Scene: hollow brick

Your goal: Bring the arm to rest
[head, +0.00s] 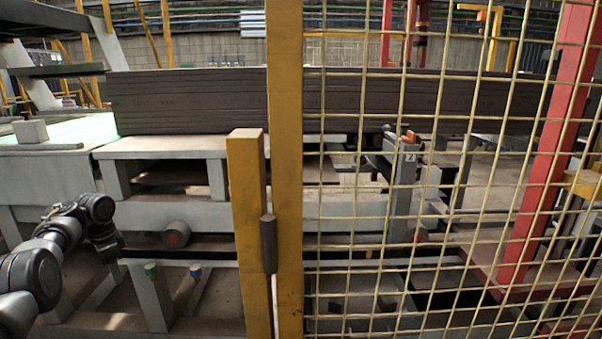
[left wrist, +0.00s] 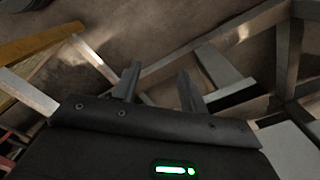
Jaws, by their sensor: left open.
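My left arm comes in from the left in the head view, and its gripper (head: 112,250) hangs pointing down in front of the grey machine frame (head: 170,212). In the left wrist view the gripper's two fingers (left wrist: 157,85) stand apart with nothing between them. Below them are the floor and grey metal struts. My right gripper is in neither view.
A yellow post (head: 285,170) and yellow wire mesh (head: 440,200) stand at the middle and right. A long stack of dark boards (head: 190,100) lies on the frame. A light grey block (head: 30,131) sits on a pale surface at the left.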

